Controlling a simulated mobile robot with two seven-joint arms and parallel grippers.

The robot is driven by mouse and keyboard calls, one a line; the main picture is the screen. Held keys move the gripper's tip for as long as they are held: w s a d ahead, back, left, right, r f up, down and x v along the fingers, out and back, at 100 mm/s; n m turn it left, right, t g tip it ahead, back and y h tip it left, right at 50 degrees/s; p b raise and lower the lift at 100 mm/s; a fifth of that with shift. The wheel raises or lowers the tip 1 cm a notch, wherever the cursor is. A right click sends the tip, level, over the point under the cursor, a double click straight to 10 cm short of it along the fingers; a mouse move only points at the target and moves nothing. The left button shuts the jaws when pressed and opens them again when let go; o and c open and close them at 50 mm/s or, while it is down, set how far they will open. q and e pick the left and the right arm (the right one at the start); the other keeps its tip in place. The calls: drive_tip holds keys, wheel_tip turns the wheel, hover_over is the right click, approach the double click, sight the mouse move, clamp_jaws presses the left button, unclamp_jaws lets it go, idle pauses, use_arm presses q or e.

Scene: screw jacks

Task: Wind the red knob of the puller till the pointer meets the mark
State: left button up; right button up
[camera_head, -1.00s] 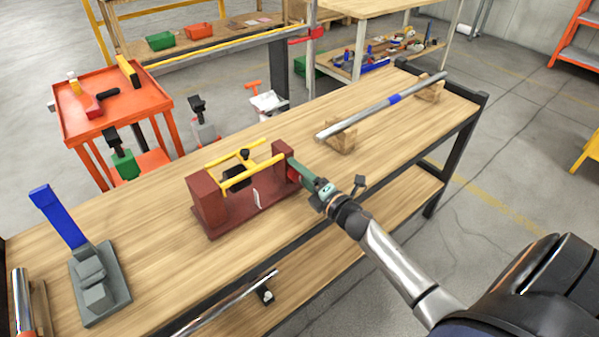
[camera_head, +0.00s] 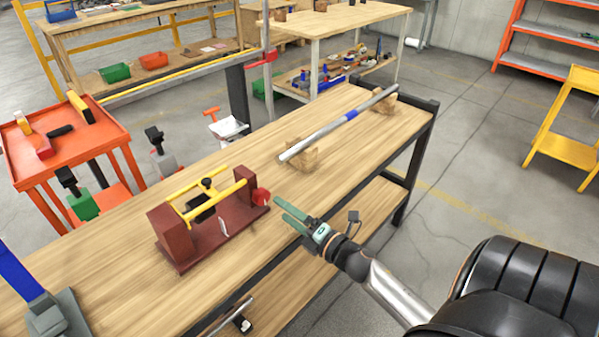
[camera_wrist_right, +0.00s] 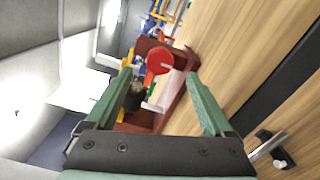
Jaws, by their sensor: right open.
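The puller (camera_head: 212,240) is a dark red frame with two yellow bars on the workbench. Its round red knob (camera_head: 261,196) sticks out at the right end. In the right wrist view the knob (camera_wrist_right: 160,60) appears between the finger lines, beyond the fingertips. My right gripper (camera_head: 279,208), with green fingers, is open and empty, just right of the knob and apart from it. A black piece (camera_head: 206,184) sits across the bars. A small white plate (camera_head: 224,227) is on the front side. I cannot make out the pointer against the mark. My left gripper is not in view.
On the workbench (camera_head: 330,160), a metal rod with a blue band (camera_head: 325,135) lies on wooden blocks behind the puller. A grey tool with a blue handle (camera_head: 22,273) stands at the left. An orange cart (camera_head: 115,132) is beyond. Bare wood lies between puller and rod.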

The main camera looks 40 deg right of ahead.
drive_tip(key=shift+s+d, duration=0.15)
drive_tip(key=shift+s, duration=1.95)
drive_tip(key=s+a+f+m+g+p, duration=0.4)
drive_tip(key=s+a+m, duration=0.3)
drive_tip(key=a+m, duration=0.2)
drive_tip(key=s+a+f+m+g+y+p, duration=0.1)
drive_tip(key=s+a+f+m+g+p, duration=0.3)
drive_tip(key=a+m, duration=0.6)
drive_tip(key=s+f+m, duration=0.1)
drive_tip(key=s, duration=0.1)
drive_tip(key=shift+s+g, duration=0.4)
